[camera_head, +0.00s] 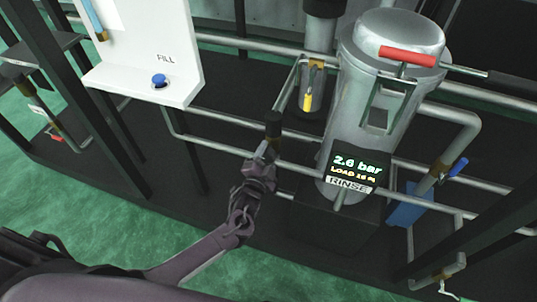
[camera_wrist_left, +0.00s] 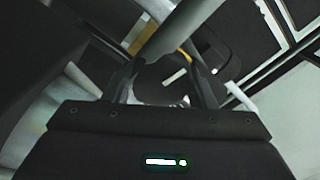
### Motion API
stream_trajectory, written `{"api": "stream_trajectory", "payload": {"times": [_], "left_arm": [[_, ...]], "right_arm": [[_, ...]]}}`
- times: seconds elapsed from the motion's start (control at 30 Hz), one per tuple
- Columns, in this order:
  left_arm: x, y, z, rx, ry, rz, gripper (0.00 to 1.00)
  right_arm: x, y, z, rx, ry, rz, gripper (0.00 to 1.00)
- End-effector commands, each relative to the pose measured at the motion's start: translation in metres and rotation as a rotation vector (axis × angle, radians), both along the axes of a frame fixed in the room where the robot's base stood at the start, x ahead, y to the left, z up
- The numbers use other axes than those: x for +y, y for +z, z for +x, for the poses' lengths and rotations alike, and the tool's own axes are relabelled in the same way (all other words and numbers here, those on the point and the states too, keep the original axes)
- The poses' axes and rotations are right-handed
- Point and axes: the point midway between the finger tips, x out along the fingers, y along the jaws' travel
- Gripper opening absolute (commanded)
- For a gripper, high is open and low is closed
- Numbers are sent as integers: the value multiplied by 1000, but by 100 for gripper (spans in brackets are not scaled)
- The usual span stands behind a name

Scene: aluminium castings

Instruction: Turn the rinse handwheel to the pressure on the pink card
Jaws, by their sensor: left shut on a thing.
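My left gripper (camera_head: 267,147) reaches in from the lower left and is shut on a dark, rounded part (camera_head: 273,124) beside the pipes, left of the grey tank; I take this part to be the rinse handwheel, seen nearly edge-on. In the left wrist view, the two fingers (camera_wrist_left: 163,85) stand either side of a dark round part (camera_wrist_left: 160,70), with a grey pipe above it. The RINSE display (camera_head: 355,172) on the tank's front reads 2.6 bar, with a smaller load line below. I see no pink card. My right gripper is not in view.
The grey tank (camera_head: 375,110) has a red handle (camera_head: 407,56) on its lid. A white FILL panel (camera_head: 140,45) with a blue button is at upper left. Pipes (camera_head: 220,148) cross behind; a blue-handled valve (camera_head: 459,167) is right.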

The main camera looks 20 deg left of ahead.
Motion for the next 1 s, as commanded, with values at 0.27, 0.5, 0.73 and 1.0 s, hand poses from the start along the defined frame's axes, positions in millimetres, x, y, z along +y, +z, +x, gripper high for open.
{"api": "stream_trajectory", "payload": {"times": [0.27,0.5,0.73,1.0], "left_arm": [[0,-1,0,1,0,-1,73],[0,0,-4,1,-1,-1,73],[1,-1,-39,4,-2,-2,73],[2,-1,-74,2,0,-1,73]], "right_arm": [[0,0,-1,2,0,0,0],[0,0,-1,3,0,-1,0],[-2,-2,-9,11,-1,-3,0],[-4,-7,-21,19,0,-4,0]]}}
